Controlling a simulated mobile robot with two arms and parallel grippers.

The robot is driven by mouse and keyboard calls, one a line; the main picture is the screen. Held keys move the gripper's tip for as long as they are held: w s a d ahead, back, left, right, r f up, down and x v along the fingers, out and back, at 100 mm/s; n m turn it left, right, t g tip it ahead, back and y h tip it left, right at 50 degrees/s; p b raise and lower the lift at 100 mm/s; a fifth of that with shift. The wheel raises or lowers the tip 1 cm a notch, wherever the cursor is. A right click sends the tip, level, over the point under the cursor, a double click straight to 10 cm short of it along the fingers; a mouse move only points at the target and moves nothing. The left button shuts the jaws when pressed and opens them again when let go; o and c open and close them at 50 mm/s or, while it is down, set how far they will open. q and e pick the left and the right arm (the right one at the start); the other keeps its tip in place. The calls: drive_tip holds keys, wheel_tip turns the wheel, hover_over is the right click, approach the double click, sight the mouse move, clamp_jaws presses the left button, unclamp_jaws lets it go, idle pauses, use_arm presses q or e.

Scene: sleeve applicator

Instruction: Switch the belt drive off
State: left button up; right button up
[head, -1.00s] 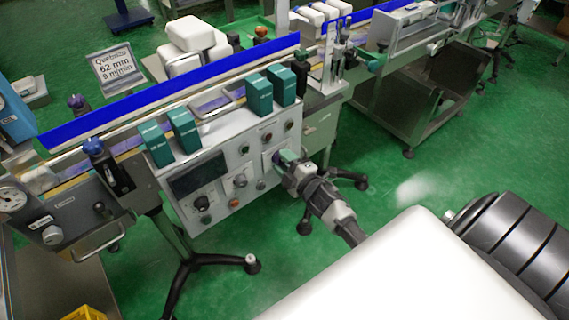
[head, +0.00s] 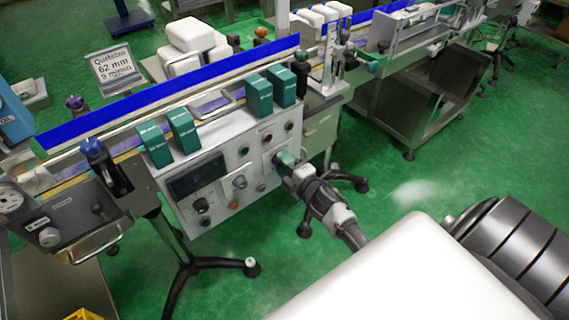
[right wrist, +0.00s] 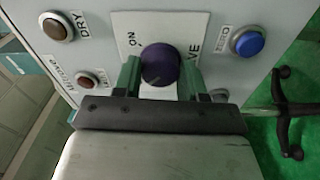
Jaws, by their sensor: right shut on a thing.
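The belt drive switch is a dark purple round knob (right wrist: 160,63) on a pale plate in the right wrist view. "ON" is printed to its left, and the letters "VE" show to its right. My right gripper (right wrist: 160,74) has one green finger on each side of the knob and is shut on it. In the head view my right gripper (head: 280,163) is at the right part of the grey control panel (head: 217,205), hiding most of the knob. Which way the knob points is hard to tell. My left gripper is not in view.
A blue button (right wrist: 247,42), a brown button (right wrist: 56,26) labelled DRY and a smaller red-brown button (right wrist: 88,80) are near the knob. Green boxes (head: 259,96) stand along the conveyor above the panel. A black tripod foot (head: 250,267) stands on the green floor.

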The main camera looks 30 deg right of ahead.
drive_tip(key=o, duration=0.9)
drive_tip(key=shift+s, duration=0.1)
drive_tip(key=s, duration=1)
drive_tip(key=shift+s+d, duration=0.35)
drive_tip(key=shift+d, duration=0.05)
drive_tip(key=shift+f, duration=0.1)
drive_tip(key=s+a+f+m+g+h+p, duration=0.1)
drive_tip(key=s+f+m+g+p, duration=0.15)
drive_tip(key=f, duration=0.45)
drive_tip(key=s+a+f+m+g+p, duration=0.1)
drive_tip(key=s+f+m+g, duration=0.25)
drive_tip(key=f, duration=0.25)
drive_tip(key=s+a+f+m+g+h+p, duration=0.1)
drive_tip(key=s+a+f+m+g+p, duration=0.2)
drive_tip(key=f, duration=0.4)
drive_tip(key=s+a+f+m+g+p, duration=0.1)
drive_tip(key=s+f+m+g, duration=0.1)
drive_tip(key=s, duration=0.6)
drive_tip(key=s+a+f+m+g+p, duration=0.1)
drive_tip(key=s+a+f+m+g, duration=0.1)
drive_tip(key=s+f, duration=0.3)
drive_tip(key=s+a+f+m+g+p, duration=0.1)
drive_tip(key=s+f+m+g, duration=0.1)
drive_tip(key=s, duration=1)
drive_tip(key=shift+s+a+f+g+y, duration=0.1)
drive_tip(key=shift+a+f+g+y, duration=0.1)
drive_tip(key=shift+f+g, duration=0.25)
drive_tip(key=shift+a+f+g+y, duration=0.1)
drive_tip(key=shift+f+g+y, duration=0.15)
drive_tip(key=shift+g, duration=0.3)
